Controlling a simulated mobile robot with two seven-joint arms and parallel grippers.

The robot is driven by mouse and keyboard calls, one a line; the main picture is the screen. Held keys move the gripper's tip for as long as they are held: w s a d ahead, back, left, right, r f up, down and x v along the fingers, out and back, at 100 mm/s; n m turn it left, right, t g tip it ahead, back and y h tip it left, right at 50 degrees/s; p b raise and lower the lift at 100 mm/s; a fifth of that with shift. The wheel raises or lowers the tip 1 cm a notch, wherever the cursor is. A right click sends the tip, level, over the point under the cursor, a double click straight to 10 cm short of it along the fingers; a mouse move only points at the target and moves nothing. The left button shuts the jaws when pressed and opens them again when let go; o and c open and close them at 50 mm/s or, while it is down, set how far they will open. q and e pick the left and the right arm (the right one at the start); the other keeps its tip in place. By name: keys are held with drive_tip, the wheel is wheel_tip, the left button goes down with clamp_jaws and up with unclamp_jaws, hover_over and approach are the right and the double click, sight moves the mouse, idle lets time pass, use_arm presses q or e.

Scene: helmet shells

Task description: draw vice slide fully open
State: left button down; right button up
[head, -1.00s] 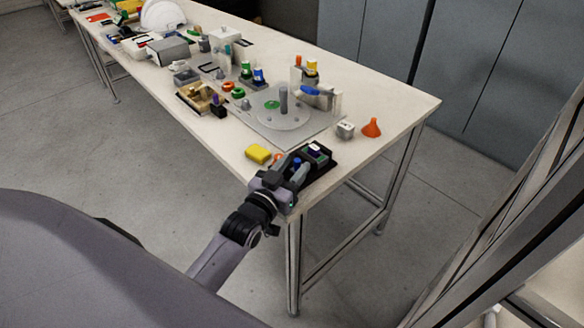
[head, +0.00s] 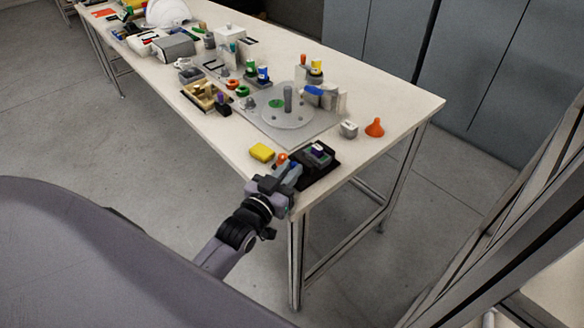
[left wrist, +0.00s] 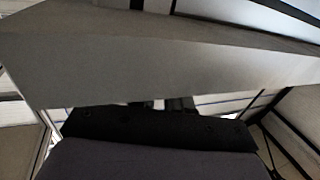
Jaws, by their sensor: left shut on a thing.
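The vice (head: 322,160) is a dark block with a purple and white piece on top, at the near corner of the table. My left gripper (head: 285,178) is at its lower-left side, over the table edge, shut on the vice slide (head: 292,167), a bluish-grey part between the fingers and the block. The fingers hide much of the slide, so how far it is out is hard to tell. The left wrist view shows a dark gripper body (left wrist: 155,128) below a broad grey slanted surface; no held part is clear there. My right gripper is not in view.
A yellow block (head: 262,152) and a small orange piece (head: 282,158) lie close to the left gripper. A grey cube (head: 349,129) and an orange cone (head: 374,127) stand behind the vice. A grey plate (head: 268,128) with a round disc fills the middle table (head: 400,95).

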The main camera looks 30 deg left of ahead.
use_arm(q)
drive_tip(key=c, duration=1.1)
unclamp_jaws()
drive_tip(key=shift+s, duration=0.2)
drive_tip(key=shift+o, duration=0.2)
drive_tip(key=shift+s, duration=0.1)
drive_tip(key=s, duration=0.7)
drive_tip(key=shift+a, duration=0.15)
